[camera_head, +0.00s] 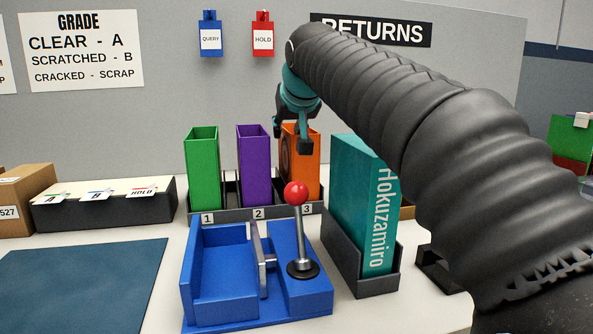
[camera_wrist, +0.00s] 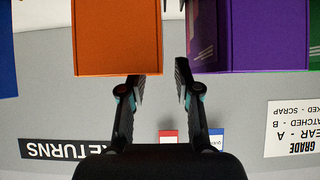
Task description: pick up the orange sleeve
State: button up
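The orange sleeve (camera_head: 312,165) stands upright in the third slot of a dark rack (camera_head: 228,214), behind the "3" label. My arm and gripper hide part of its top. In the wrist view the orange sleeve (camera_wrist: 117,38) is at upper left. My gripper (camera_head: 291,137) is at the sleeve's upper part in the head view. In the wrist view my gripper (camera_wrist: 160,82) has its fingers apart with nothing between them. One finger overlaps the orange sleeve's edge; the other is by the purple sleeve (camera_wrist: 262,35). I cannot tell whether either touches.
A green sleeve (camera_head: 202,168) and the purple sleeve stand in slots 1 and 2. A blue fixture (camera_head: 225,308) with a red-knobbed lever (camera_head: 297,194) is in front. A teal case (camera_head: 352,205) stands in a dark holder at right. A blue mat (camera_head: 80,285) lies clear at left.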

aim_at(285, 136)
jog(key=x, duration=0.4)
jog(key=shift+w+a+f, duration=0.1)
jog(key=shift+w+f, duration=0.05)
jog(key=shift+f, duration=0.05)
grip_shut()
jog(key=shift+r, duration=0.15)
jog(key=shift+r+p, duration=0.4)
jog(key=shift+r, duration=4.45)
